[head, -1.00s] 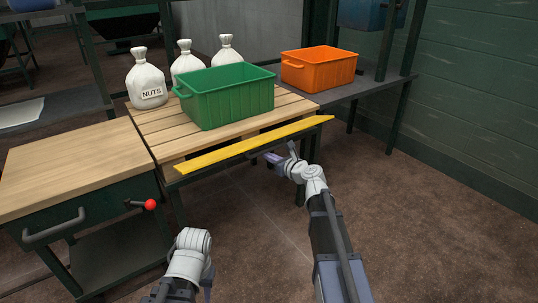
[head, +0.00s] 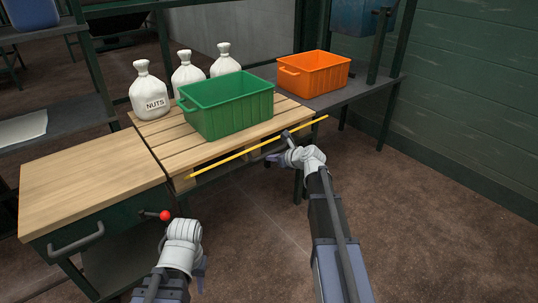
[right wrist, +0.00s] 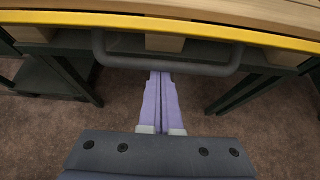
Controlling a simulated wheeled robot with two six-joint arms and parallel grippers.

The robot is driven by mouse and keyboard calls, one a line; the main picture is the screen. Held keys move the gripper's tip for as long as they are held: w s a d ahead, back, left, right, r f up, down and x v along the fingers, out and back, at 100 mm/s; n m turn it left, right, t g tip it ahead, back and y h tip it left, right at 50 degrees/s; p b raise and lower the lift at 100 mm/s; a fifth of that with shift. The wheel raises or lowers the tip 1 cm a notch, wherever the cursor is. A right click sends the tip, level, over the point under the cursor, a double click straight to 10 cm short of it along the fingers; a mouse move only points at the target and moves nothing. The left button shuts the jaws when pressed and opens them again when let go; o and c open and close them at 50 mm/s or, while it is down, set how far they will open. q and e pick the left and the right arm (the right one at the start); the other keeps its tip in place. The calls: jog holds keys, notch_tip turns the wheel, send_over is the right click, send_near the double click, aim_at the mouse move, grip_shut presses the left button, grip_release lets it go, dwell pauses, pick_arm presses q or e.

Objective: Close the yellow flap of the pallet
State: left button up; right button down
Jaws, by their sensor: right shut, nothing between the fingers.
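The yellow flap (head: 258,147) runs along the front edge of the wooden pallet (head: 160,129) and shows as a thin, nearly edge-on strip. In the right wrist view the flap (right wrist: 215,32) crosses the top, with a grey curved handle bar (right wrist: 205,68) below it. My right gripper (right wrist: 160,76) is shut and empty, its fingertips at the middle of the bar; whether they touch it is unclear. In the head view my right wrist is in front of the flap's right half. My left gripper (head: 200,270) is low at left, away from the flap, its fingers mostly hidden.
A green crate (head: 228,112) and several white sacks (head: 150,92) stand on the pallet. An orange crate (head: 314,75) is on the grey table behind right. A wooden-topped cabinet (head: 90,180) with a red-knobbed lever (head: 165,215) stands at left. The floor in front is clear.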

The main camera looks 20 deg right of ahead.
aim_at(269, 141)
jog(key=r+g+p, duration=0.1)
jog(key=r+p, duration=0.1)
jog(key=p, duration=0.2)
jog(key=w+r+g+h+p, duration=0.1)
jog(key=r+g+p, duration=0.1)
jog(key=p, duration=0.1)
jog(key=w+r+g+p, duration=0.1)
jog(key=p, duration=0.3)
jog(key=shift+a+r+h+p, duration=0.3)
jog(key=shift+r+p, duration=0.05)
jog(key=shift+r, duration=0.05)
jog(key=shift+w+a+r+p, duration=0.25)
jog(key=shift+w+r+p, duration=0.4)
jog(key=shift+r+p, duration=0.1)
jog(key=shift+w+a+r+p, duration=0.1)
jog(key=shift+w+r+p, duration=0.2)
jog(key=shift+w+p, duration=0.1)
jog(key=shift+w, duration=0.15)
